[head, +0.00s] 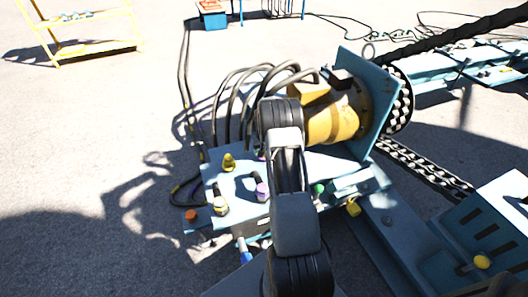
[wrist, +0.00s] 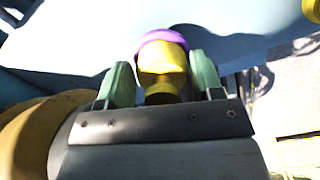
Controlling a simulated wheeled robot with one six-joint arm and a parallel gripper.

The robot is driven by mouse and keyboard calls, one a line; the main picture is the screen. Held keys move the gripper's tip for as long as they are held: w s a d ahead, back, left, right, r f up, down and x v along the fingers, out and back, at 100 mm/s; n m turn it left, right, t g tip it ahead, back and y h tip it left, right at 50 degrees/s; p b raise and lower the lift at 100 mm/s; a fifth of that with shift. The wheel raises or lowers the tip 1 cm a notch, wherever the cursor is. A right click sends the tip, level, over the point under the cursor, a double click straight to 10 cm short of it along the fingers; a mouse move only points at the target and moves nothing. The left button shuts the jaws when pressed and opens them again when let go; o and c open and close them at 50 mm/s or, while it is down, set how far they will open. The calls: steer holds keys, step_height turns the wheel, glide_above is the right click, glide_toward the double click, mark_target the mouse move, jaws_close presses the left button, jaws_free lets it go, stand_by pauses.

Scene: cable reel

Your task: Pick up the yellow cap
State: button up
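In the head view a yellow cap (head: 228,161) sits upright on the blue-grey panel (head: 232,186), left of my arm. My gripper is hidden behind my arm there. In the wrist view my gripper (wrist: 163,80) has its two green fingers on either side of a yellow piece (wrist: 160,62) with a purple rim (wrist: 165,38). Finger contact with it is unclear. Whether this piece is the yellow cap I cannot tell. Another yellow rounded part (wrist: 313,9) is cut off at the top right.
A purple cap (head: 262,191), an orange cap (head: 220,205) and a green cap (head: 319,189) are on or beside the panel. Black hoses (head: 240,95) loop behind it. The yellow-orange drum (head: 330,122) stands close right of my arm. Open pavement lies left.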

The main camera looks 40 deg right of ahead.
steer(key=c, duration=0.6)
